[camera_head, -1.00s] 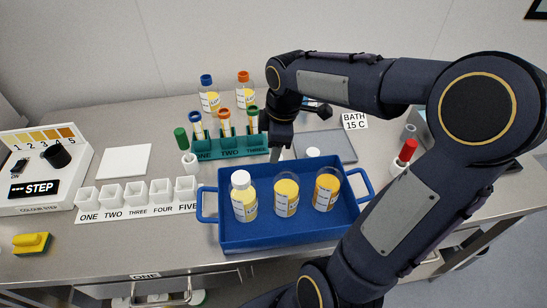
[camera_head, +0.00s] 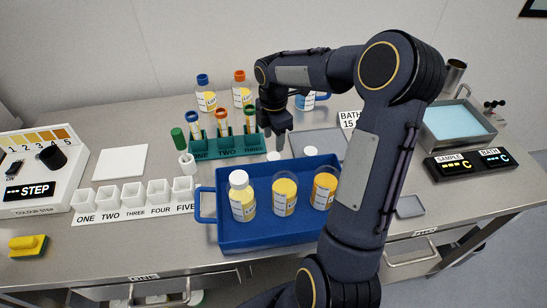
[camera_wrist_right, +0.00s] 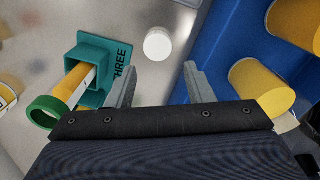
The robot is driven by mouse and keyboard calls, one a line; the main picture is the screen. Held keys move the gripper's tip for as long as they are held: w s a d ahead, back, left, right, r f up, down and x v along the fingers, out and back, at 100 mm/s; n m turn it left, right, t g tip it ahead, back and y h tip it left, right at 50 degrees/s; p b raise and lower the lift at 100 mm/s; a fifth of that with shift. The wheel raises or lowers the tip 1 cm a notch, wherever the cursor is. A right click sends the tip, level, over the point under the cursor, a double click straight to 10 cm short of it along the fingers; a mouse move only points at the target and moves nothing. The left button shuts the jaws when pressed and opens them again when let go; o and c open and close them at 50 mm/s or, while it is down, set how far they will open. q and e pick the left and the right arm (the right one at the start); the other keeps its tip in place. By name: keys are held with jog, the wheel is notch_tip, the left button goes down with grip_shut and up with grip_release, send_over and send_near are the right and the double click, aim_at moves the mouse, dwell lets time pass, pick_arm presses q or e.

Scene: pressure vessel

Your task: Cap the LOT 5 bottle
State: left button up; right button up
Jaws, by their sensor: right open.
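Three bottles of yellow liquid stand in the blue tray (camera_head: 245,242). The left bottle (camera_head: 242,197) has a white cap on. The middle bottle (camera_head: 284,194) and right bottle (camera_head: 323,190) are open. Their lot numbers are too small to read. A loose white cap (camera_head: 311,152) lies behind the tray; a white cap (camera_wrist_right: 158,44) also shows in the right wrist view, ahead of the fingers. My right gripper (camera_head: 279,145) is open and empty between the tube rack and tray; its fingers show in the wrist view (camera_wrist_right: 160,78). My left gripper is not in view.
A green tube rack (camera_head: 228,147) with several capped tubes stands close left of my right gripper. Two capped bottles (camera_head: 206,95) stand behind it. White cups (camera_head: 133,194) and a colour-step box (camera_head: 40,170) are at left. My right forearm hides the tray's right end.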

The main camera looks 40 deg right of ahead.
aim_at(274, 156)
jog(key=shift+f, duration=1.3)
jog(key=shift+f+p, duration=0.4)
jog(key=shift+f, duration=0.05)
notch_tip(274, 156, down, 4)
jog(key=shift+w+d+f+p, duration=0.1)
jog(key=shift+w+f+p, duration=0.05)
jog(key=shift+p, duration=0.35)
jog(key=c, duration=0.7)
